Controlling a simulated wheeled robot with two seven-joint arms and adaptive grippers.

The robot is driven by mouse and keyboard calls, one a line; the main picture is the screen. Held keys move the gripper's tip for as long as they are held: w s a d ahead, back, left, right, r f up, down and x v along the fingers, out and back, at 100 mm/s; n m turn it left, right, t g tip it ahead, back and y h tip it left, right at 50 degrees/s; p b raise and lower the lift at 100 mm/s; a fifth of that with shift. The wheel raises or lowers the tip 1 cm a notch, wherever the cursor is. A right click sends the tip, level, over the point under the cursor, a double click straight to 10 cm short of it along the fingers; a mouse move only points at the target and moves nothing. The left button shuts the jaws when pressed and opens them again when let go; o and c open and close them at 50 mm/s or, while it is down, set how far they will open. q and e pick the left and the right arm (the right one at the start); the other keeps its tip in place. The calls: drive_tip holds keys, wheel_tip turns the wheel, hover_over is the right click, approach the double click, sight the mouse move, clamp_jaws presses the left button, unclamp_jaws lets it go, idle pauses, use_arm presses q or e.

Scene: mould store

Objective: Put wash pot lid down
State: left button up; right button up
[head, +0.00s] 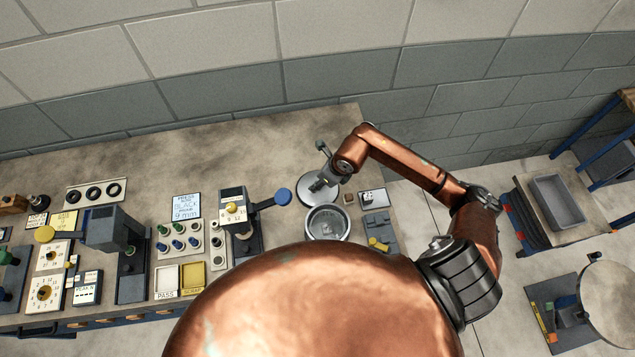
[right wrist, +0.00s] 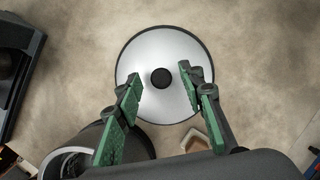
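The wash pot lid (head: 306,196) is a round silver disc at the back right of the bench, just behind the open wash pot (head: 328,235). In the right wrist view the lid (right wrist: 165,108) is seen from above with its black knob (right wrist: 160,77) in the middle. My right gripper (right wrist: 160,78) is open, with a green-padded finger on each side of the knob and a gap to both. It also shows over the lid in the head view (head: 322,183). The pot's rim is partly hidden by my gripper in the wrist view. My left gripper is not in view.
A grey block with yellow parts (head: 379,243) and a small brown piece (head: 349,198) lie to the right.

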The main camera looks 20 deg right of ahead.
drive_tip(key=b+v, duration=0.1)
drive_tip(key=v, duration=0.9)
drive_tip(key=shift+f, duration=0.1)
